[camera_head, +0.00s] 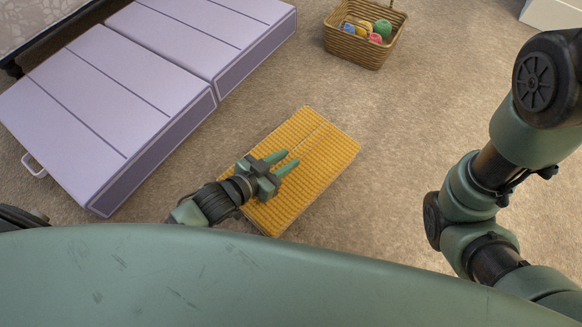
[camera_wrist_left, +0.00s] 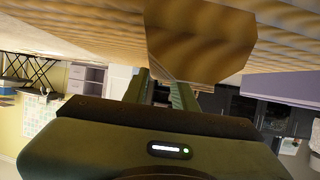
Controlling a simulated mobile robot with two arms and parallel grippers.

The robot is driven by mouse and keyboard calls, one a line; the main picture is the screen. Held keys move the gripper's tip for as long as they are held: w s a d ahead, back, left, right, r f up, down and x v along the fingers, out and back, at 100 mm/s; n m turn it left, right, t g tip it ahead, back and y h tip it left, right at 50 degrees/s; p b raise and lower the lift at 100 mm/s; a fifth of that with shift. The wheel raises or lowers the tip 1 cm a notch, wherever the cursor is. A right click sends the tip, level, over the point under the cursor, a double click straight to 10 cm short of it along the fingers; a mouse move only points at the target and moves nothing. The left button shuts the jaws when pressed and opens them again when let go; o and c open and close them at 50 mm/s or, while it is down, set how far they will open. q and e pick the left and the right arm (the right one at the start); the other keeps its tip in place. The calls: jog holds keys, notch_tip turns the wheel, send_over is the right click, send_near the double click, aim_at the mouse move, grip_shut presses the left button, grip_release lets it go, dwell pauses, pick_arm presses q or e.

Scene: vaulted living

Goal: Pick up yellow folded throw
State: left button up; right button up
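The yellow folded throw (camera_head: 318,160) lies flat on the carpet in the middle of the head view, a ribbed rectangle with a line across its far part. My left gripper (camera_head: 292,158) is over the near-left part of the throw. Its two green fingers point right and are apart, with yellow showing between them. In the left wrist view, a ribbed yellow-brown part of the throw (camera_wrist_left: 200,42) bulges close in front of the fingers (camera_wrist_left: 160,88) and hides their tips. I cannot tell whether the fingers touch it. My right gripper is out of view.
A lilac padded bench-like block (camera_head: 110,95) with a white handle stands to the left. A wicker basket (camera_head: 352,50) with colourful balls stands behind the throw. A white object (camera_head: 552,14) is at the top right. Carpet right of the throw is clear.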

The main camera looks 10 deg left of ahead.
pick_arm(q)
grip_shut()
dwell(1.0)
jog(key=shift+r, duration=0.1)
